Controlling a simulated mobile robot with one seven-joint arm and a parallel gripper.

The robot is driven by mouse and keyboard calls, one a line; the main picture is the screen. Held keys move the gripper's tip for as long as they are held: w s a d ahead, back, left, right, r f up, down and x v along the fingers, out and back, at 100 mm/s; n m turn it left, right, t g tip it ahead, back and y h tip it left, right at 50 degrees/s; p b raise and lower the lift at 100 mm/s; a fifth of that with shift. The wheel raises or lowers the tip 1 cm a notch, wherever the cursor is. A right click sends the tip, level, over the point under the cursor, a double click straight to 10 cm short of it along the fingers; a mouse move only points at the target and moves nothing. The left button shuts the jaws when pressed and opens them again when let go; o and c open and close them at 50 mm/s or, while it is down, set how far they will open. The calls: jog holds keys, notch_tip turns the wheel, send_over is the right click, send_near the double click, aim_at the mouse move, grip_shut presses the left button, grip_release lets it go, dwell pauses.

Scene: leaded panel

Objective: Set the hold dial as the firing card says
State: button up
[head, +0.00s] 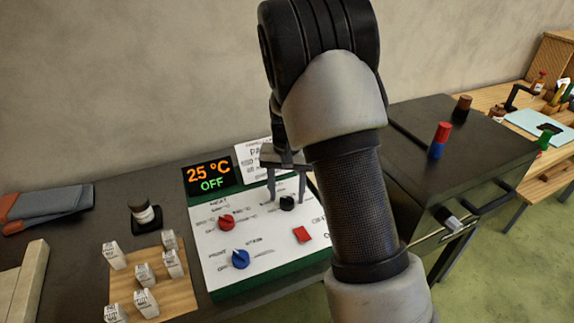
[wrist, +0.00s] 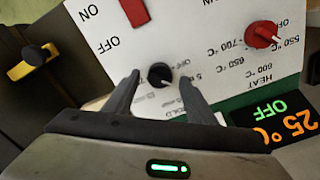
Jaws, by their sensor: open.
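The hold dial is the small black knob (head: 287,203) at the upper right of the white control panel (head: 215,265); it also shows in the wrist view (wrist: 160,75). My gripper (head: 287,190) is open, its fingers pointing down at the panel. In the wrist view the fingertips (wrist: 159,78) stand on either side of the black knob, with gaps showing. The knob's scale is partly hidden by a finger. The firing card (head: 254,160) stands behind the panel, partly hidden by my arm; its text is too small to read.
The panel also has a red heat dial (head: 226,222), a blue dial (head: 240,259) and a red switch (head: 302,235). The display (head: 208,175) reads 25 °C OFF. A dark kiln (head: 455,150) stands to the right. A wooden board (head: 165,290) with several white blocks lies left.

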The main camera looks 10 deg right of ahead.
aim_at(287, 198)
notch_tip(287, 198, up, 16)
jog(key=shift+f+p, duration=0.15)
jog(key=shift+p, duration=0.25)
jog(key=s+r+n+t+p, duration=0.2)
jog(key=s+r, duration=0.4)
jog(key=s, duration=0.7)
jog(key=s+r+n+t+p, duration=0.2)
jog(key=s+r, duration=0.4)
jog(key=s, duration=0.7)
jog(key=shift+r+t+p, duration=0.15)
jog(key=shift+t+p, duration=0.2)
jog(key=shift+t, duration=0.45)
